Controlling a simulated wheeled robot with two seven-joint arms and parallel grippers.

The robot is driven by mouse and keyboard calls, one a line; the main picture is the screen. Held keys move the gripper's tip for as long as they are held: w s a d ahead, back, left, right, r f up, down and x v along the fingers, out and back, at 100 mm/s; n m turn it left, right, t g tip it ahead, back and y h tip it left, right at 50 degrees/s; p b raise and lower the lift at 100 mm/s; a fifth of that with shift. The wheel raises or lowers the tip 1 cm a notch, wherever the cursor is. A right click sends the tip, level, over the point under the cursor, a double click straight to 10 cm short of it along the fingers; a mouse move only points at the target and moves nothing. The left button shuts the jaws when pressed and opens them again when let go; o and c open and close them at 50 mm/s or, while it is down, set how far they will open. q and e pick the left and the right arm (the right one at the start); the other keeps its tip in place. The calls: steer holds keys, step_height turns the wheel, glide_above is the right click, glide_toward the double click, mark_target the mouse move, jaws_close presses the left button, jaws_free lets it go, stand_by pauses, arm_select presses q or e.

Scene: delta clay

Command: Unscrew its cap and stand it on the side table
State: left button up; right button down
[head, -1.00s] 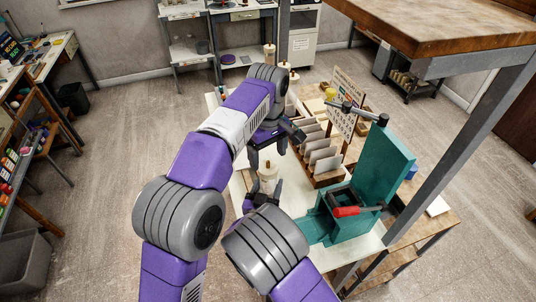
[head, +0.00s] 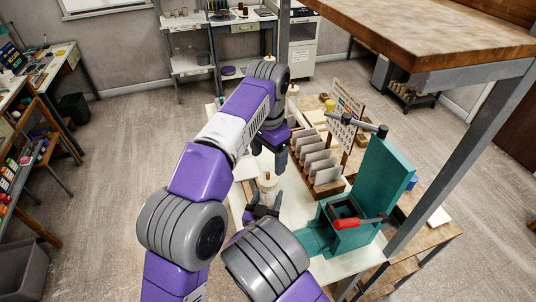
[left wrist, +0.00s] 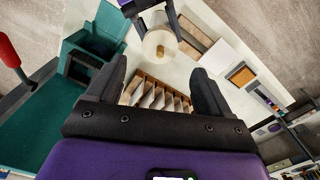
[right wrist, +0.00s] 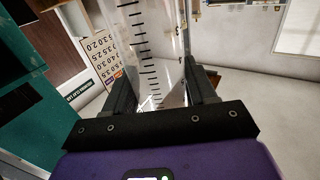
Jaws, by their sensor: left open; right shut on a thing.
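A pale bottle (head: 268,186) with a light round cap (left wrist: 160,46) stands upright over the pale tabletop. My right gripper (head: 262,207) is shut on its body from the near side. In the right wrist view, the clear wall with dark scale marks (right wrist: 142,45) lies between its fingers. My left gripper (head: 272,155) is open, pointing down, above and apart from the cap. In the left wrist view, the cap shows beyond and between its spread fingers (left wrist: 160,85). I cannot tell whether the bottle touches the table, nor which surface is the side table.
A teal press (head: 375,190) with a red handle (head: 347,223) stands right of the bottle. A wooden rack of upright tiles (head: 318,165) is behind it. A raised wooden worktop (head: 440,30) and its grey post crowd the right. Open floor (head: 120,130) lies left.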

mark_target(268, 173)
arm_select(q)
steer(key=shift+f, duration=4)
steer(key=shift+c, duration=0.3)
steer(key=c, duration=1)
steer(key=n, duration=0.3)
steer(key=shift+c, duration=0.2)
steer(key=o, duration=1.2)
steer(key=shift+c, duration=0.2)
steer(key=shift+r, duration=0.15)
